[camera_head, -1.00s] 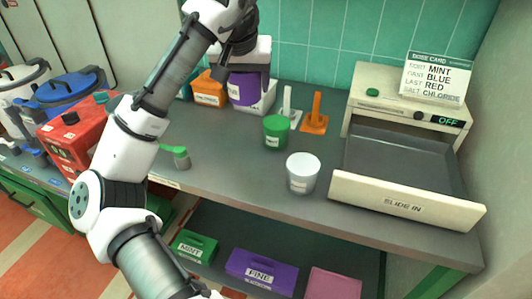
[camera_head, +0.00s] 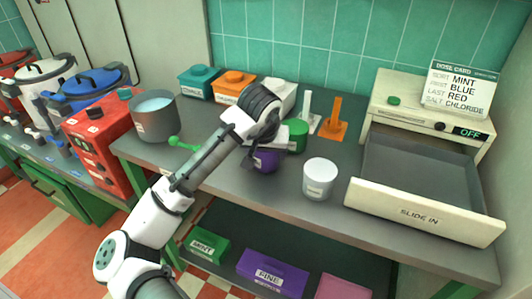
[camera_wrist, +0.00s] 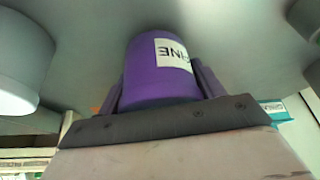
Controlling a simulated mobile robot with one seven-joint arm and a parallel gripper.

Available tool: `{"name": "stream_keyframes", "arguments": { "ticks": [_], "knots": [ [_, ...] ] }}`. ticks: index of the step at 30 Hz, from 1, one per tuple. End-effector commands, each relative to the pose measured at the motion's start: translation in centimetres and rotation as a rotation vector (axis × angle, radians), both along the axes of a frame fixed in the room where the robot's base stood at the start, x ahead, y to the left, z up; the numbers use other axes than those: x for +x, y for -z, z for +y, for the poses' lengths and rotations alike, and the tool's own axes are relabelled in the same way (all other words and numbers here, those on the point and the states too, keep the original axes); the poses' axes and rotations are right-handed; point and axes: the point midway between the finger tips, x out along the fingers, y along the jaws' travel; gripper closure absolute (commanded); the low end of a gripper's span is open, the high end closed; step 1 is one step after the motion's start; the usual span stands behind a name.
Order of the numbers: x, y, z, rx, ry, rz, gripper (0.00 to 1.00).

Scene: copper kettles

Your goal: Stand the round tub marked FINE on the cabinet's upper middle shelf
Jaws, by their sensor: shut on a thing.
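The round purple tub (camera_head: 265,160) is at my gripper, over the grey worktop in the head view. In the wrist view the tub (camera_wrist: 160,65) fills the middle, and its white label reads FINE upside down. My gripper (camera_wrist: 160,85) is shut on the tub, with a finger on each side. In the head view my gripper (camera_head: 265,148) partly covers the tub's top. I cannot tell whether the tub's base touches the worktop. I cannot make out the cabinet's upper middle shelf in these views.
A green tub (camera_head: 298,137) stands close behind to the right, a white tub (camera_head: 319,180) to the right. A grey pot (camera_head: 156,120) stands left. An open drawer (camera_head: 420,213) juts out at right. Below are green MINT (camera_head: 207,243) and purple FINE (camera_head: 273,272) boxes.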

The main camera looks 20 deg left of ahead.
Motion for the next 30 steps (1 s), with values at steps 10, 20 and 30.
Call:
{"name": "stream_keyframes", "arguments": {
  "ticks": [10,20,30],
  "knots": [
    [0.00,0.86,-0.04,0.000,0.001,-0.001,0.58],
    [-0.02,1.19,-0.03,0.000,0.001,0.000,0.11],
    [-0.02,0.65,0.01,0.002,0.001,-0.001,0.11]
  ]
}}
